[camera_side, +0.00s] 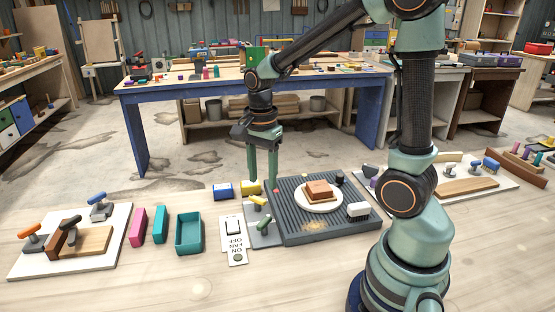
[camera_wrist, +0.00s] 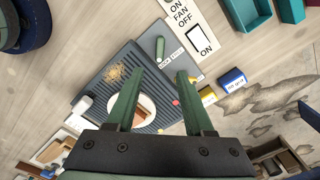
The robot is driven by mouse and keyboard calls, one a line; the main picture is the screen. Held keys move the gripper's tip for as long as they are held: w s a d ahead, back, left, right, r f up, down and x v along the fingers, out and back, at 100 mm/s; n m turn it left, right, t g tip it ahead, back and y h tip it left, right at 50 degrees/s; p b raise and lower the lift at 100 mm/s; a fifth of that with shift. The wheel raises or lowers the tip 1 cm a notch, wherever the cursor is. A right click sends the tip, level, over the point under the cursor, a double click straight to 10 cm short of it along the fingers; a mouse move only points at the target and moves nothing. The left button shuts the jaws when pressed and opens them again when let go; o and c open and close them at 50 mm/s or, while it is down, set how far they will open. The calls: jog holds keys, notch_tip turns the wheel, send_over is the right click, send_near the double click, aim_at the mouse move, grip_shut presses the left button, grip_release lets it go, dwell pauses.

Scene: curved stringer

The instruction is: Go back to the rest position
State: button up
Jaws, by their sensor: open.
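My gripper (camera_side: 262,176) is above the left back part of the dark ribbed plate (camera_side: 287,222), pointing down with its two green fingers apart and nothing between them. In the wrist view the open fingers (camera_wrist: 156,88) reach over the same plate, and its round white disc is partly hidden behind the left finger. My arm reaches in from the right.
A white ON/OFF switch panel (camera_side: 233,240) and a teal open bin (camera_side: 189,233) lie left of the plate. A blue block (camera_side: 222,190) and yellow block (camera_side: 250,187) stand behind. A white brush-like block (camera_side: 358,211) sits on the plate. White boards with clamps flank both sides.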

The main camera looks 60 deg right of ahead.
jog(key=s+a+r+n+t, duration=0.2)
jog(key=a+r+n, duration=0.1)
jog(key=n, duration=0.6)
jog(key=s+a+r+n+t, duration=0.3)
jog(key=r+n, duration=0.3)
jog(key=n, duration=0.3)
jog(key=shift+t, duration=0.3)
jog(key=shift+r, duration=0.1)
